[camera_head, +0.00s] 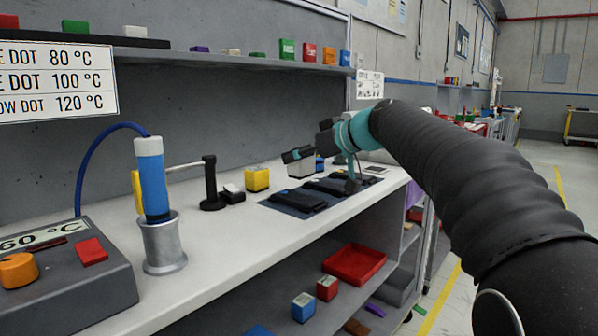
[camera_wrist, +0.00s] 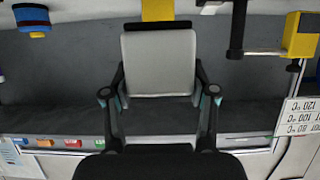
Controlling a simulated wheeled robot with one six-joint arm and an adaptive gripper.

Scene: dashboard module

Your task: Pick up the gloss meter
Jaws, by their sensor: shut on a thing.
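The gloss meter appears to be the light grey box with a black edge (camera_wrist: 158,62), in the middle of the wrist view. My gripper (camera_wrist: 160,78) has one finger on each side of it and is shut on it. In the head view the grey box (camera_head: 300,169) shows small beyond the dark mat, with my gripper (camera_head: 299,156) at its upper part. My arm comes in from the right. I cannot tell whether the box touches the bench.
A dark mat (camera_head: 270,206) with black devices (camera_head: 300,200) lies on the bench in front. A yellow block (camera_head: 257,179), a black stand (camera_head: 210,185) and a blue tool in a metal holder (camera_head: 164,245) stand to the left. A shelf (camera_head: 180,57) runs above.

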